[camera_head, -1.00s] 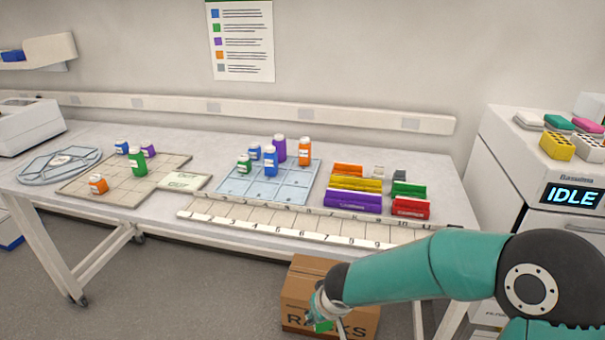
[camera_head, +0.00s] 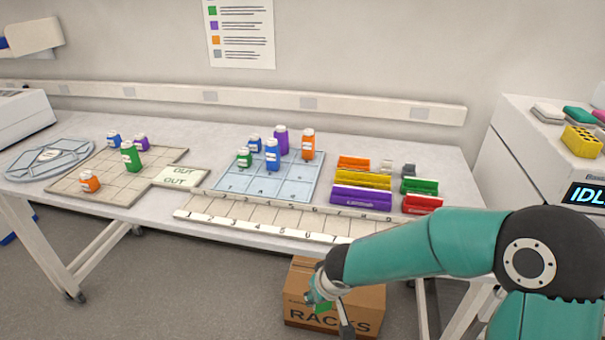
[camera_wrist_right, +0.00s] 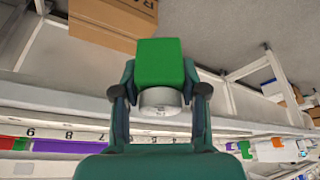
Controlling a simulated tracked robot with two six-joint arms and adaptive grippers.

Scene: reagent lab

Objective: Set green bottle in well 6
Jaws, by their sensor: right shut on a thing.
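My right gripper (camera_head: 322,298) is shut on a green bottle, low in front of the bench near a cardboard box. In the right wrist view the green bottle (camera_wrist_right: 160,62) sits between the fingers, its white cap (camera_wrist_right: 160,101) toward the palm. In the head view only a small green part of it (camera_head: 323,307) shows. A long beige strip with numbered wells (camera_head: 240,214) runs along the bench's front edge; its right end is hidden behind my arm. A pale blue grid tray (camera_head: 232,184), also with numbers, stands behind it. My left gripper is not in view.
Bottles stand on the blue tray, including a purple one (camera_head: 281,140) and an orange one (camera_head: 308,144). A beige grid mat (camera_head: 107,186) at left also bears bottles. Coloured racks (camera_head: 361,198) lie at right. The cardboard box (camera_head: 369,301) is below the bench.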

